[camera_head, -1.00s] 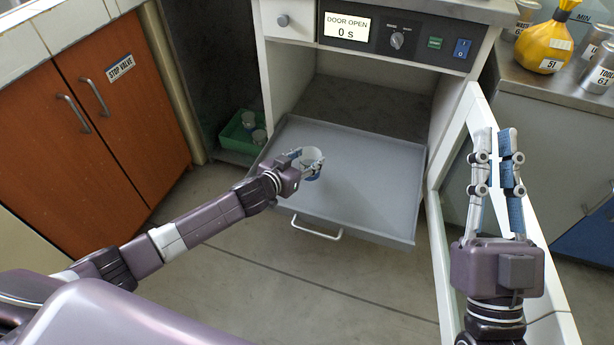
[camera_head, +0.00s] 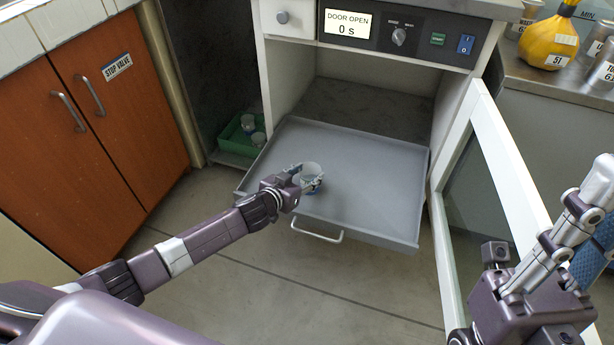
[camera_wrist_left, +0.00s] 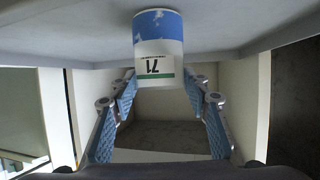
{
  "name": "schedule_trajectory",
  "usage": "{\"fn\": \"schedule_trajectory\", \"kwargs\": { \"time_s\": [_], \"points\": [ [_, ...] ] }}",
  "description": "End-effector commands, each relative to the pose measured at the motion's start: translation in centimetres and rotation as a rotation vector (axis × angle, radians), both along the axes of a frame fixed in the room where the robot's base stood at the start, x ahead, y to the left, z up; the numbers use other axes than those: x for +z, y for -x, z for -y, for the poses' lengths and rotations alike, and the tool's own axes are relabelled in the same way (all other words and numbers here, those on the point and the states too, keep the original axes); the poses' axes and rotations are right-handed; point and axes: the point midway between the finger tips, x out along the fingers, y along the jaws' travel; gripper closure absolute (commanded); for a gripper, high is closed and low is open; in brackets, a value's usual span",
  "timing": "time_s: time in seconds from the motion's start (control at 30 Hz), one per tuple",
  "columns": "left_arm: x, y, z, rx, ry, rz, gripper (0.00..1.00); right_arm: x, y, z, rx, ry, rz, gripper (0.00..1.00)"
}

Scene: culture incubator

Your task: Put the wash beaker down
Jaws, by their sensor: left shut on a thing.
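The wash beaker (camera_head: 311,174), a small pale cup with blue on it, is upright at the pulled-out grey tray (camera_head: 350,205), near its front left. My left gripper (camera_head: 304,178) is shut on the beaker from the front left. In the left wrist view the beaker (camera_wrist_left: 158,50) shows upside down, with a label reading 71 and a green band, at the tips of the blue-padded fingers (camera_wrist_left: 164,88). I cannot tell whether its base touches the tray. My right gripper (camera_head: 597,220) is at the right edge, partly cut off; its opening is unclear.
The incubator's display (camera_head: 347,24) reads DOOR OPEN 0 s. Its open door (camera_head: 505,170) stands to the right of the tray. A green crate (camera_head: 236,138) with cups is at the left. Most of the tray is bare.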

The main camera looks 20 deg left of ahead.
Motion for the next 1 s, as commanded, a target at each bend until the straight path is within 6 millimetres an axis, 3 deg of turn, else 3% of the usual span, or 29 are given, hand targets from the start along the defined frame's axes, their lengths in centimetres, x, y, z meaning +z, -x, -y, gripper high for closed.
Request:
{"fn": "schedule_trajectory", "kwargs": {
  "time_s": [0.4,0.43,0.57,1.0],
  "points": [
    [-0.4,0.0,0.02,-0.001,0.001,0.001,0.81,-0.19,0.25,0.06,0.001,-0.004,0.01,0.85],
    [-0.34,0.0,0.01,0.0,-0.001,0.001,0.55,-0.12,0.25,0.06,0.001,-0.004,0.01,0.85],
    [-0.3,0.01,0.0,0.0,-0.001,0.0,0.4,-0.09,0.23,0.05,0.001,-0.004,0.01,0.85],
    [0.14,0.47,-0.12,0.0,0.0,-0.001,0.39,0.18,-0.41,-0.09,-0.001,0.005,-0.017,0.85]
  ]
}}
